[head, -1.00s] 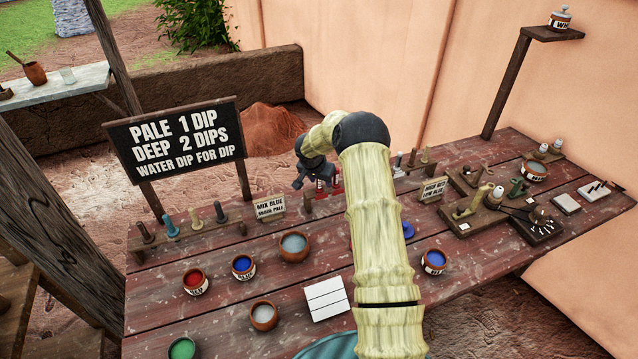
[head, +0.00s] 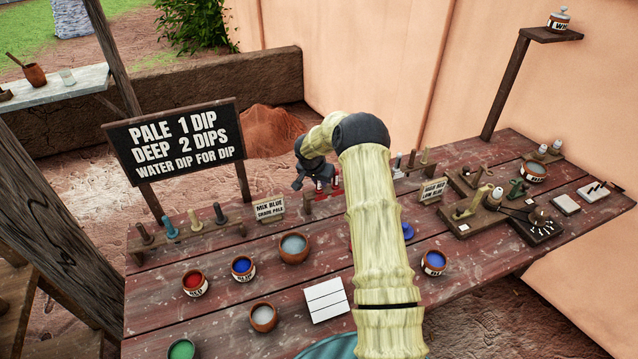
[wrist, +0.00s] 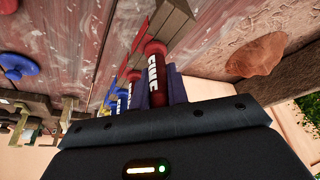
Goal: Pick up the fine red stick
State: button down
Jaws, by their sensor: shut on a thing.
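The fine red stick (wrist: 154,62) stands large in the middle of the wrist view, with white lettering along its side. My gripper (wrist: 157,88) is shut on it, with dark blue fingers on either side. The stick is still close to the wooden rack (wrist: 178,18); I cannot tell whether it is clear of its slot. In the head view my gripper (head: 316,184) is at the rack at the back of the table, and only a little red shows there.
Another red stick (wrist: 133,88), a blue stick (wrist: 122,99) and a yellow stick stand close beside in the wrist view. Paint pots, such as the red pot (head: 195,283), stand nearer.

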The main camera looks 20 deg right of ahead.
notch_tip(320, 180, up, 10)
jog(key=shift+f+b, duration=0.1)
jog(key=shift+b, duration=0.45)
jog(key=shift+p, duration=1.05)
